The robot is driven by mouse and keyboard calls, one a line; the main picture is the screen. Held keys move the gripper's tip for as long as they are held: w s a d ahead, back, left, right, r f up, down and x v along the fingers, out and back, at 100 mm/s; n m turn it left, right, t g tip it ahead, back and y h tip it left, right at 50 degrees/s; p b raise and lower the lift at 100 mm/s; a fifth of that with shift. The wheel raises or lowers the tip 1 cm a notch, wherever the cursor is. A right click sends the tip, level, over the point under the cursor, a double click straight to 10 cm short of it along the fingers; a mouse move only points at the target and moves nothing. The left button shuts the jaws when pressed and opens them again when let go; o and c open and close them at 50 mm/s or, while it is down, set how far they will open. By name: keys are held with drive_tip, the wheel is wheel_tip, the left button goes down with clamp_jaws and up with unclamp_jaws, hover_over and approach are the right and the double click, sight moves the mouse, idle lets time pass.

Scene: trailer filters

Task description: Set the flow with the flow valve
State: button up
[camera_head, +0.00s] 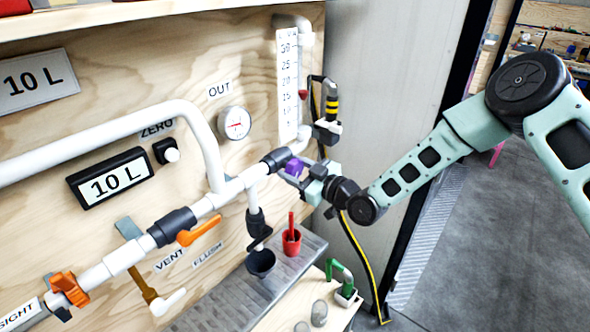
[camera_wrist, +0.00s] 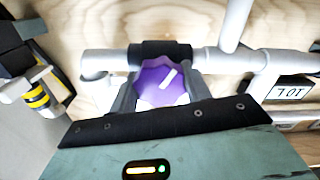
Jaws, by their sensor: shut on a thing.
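The flow valve is a purple fluted knob (camera_head: 293,168) on a black fitting in the white pipe, near the OUT label. In the wrist view the knob (camera_wrist: 162,84) carries a white pointer mark that slants toward the upper right. My gripper (camera_head: 305,174) is shut on the knob, with one finger on each side of it in the wrist view (camera_wrist: 162,92). The flow scale (camera_head: 288,85) is a white upright strip with numbers and a red marker (camera_head: 303,94) beside it. A round gauge (camera_head: 234,123) with a red needle sits under the OUT label.
An orange lever (camera_head: 199,231) and an orange handle (camera_head: 70,289) sit on the pipe to the left. A yellow-and-black hose (camera_head: 361,250) hangs below my gripper. Open floor lies right.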

drive_tip(key=shift+f+b, duration=0.1)
drive_tip(key=shift+b, duration=0.3)
drive_tip(key=m+b, duration=0.3)
drive_tip(key=shift+f, duration=0.15)
drive_tip(key=shift+r+m+b, duration=0.2)
drive_tip(key=shift+m+b, duration=1.4)
drive_tip(key=shift+m, duration=0.2)
drive_tip(key=o, duration=1)
drive_tip(key=shift+d, duration=0.1)
drive_tip(key=b+v, duration=0.4)
drive_tip(key=v, duration=1.3)
drive_tip(key=shift+s+d, duration=0.1)
drive_tip(key=shift+s, duration=0.1)
